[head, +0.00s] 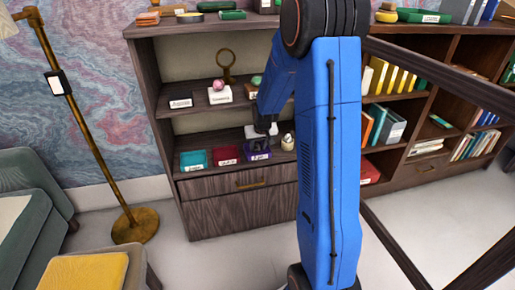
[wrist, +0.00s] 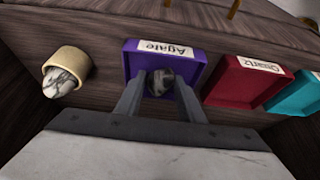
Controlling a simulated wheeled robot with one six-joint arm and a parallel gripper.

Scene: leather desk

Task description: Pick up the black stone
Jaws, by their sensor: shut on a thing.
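A dark stone with a pale streak (wrist: 160,82) shows in the wrist view between my gripper's fingertips (wrist: 160,88). My gripper is shut on it. The stone is over or in a purple tray (wrist: 133,62) labelled Agate; I cannot tell whether it touches the tray floor. In the head view my gripper (head: 262,138) is low at the shelf, over the purple tray (head: 250,158), and the stone is hidden there.
A red tray labelled Quartz (wrist: 240,85) and a teal tray (wrist: 290,100) stand beside the purple one. A white marbled stone in a tan ring holder (wrist: 76,58) is close on the other side. The upper shelf (head: 192,110) is just above my gripper.

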